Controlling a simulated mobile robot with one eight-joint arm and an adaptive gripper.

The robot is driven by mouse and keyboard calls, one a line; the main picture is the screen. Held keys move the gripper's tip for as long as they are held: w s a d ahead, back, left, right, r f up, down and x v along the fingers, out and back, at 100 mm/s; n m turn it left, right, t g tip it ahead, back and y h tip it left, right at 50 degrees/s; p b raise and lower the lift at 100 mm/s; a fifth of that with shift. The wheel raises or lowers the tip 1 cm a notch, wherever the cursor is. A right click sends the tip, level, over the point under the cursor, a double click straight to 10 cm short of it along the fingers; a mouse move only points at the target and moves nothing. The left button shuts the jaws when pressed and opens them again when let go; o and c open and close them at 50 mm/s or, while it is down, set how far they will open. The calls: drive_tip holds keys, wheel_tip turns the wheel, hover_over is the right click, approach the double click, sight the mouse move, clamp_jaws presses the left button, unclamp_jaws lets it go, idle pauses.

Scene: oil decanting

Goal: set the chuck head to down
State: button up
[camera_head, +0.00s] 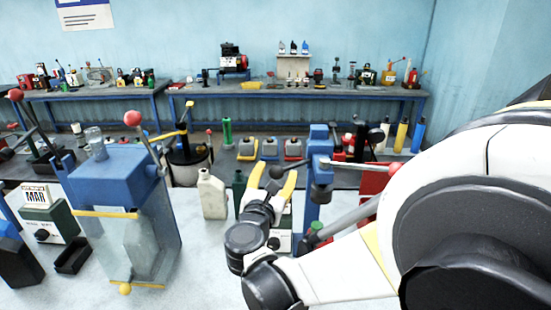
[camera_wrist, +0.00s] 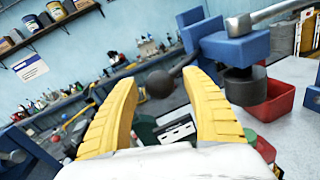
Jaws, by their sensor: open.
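A blue press-like device (camera_head: 313,195) stands right of my gripper in the head view. Its blue head block (camera_wrist: 236,48) shows at upper right in the wrist view, with a dark cylinder (camera_wrist: 245,86), perhaps the chuck, below it. A lever with a dark ball knob (camera_wrist: 160,84) reaches left from the device; the knob also shows in the head view (camera_head: 277,171). My gripper (camera_head: 271,176) is open, its yellow fingers (camera_wrist: 159,88) apart, with the knob appearing in the gap between the tips. I cannot tell whether the knob is fully between them or a little beyond. No contact is visible.
A blue machine with a red-knobbed lever (camera_head: 110,170) stands at left. A grey-white canister (camera_head: 212,195) and a green bottle (camera_head: 238,188) stand left of my gripper. A red bin (camera_head: 372,180) sits behind my arm. Crowded benches (camera_head: 300,90) line the back wall.

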drive_tip(key=shift+w, duration=0.3)
clamp_jaws()
wheel_tip(320, 180, down, 11)
drive_tip(key=b, duration=0.9)
drive_tip(key=shift+r, duration=0.2)
unclamp_jaws()
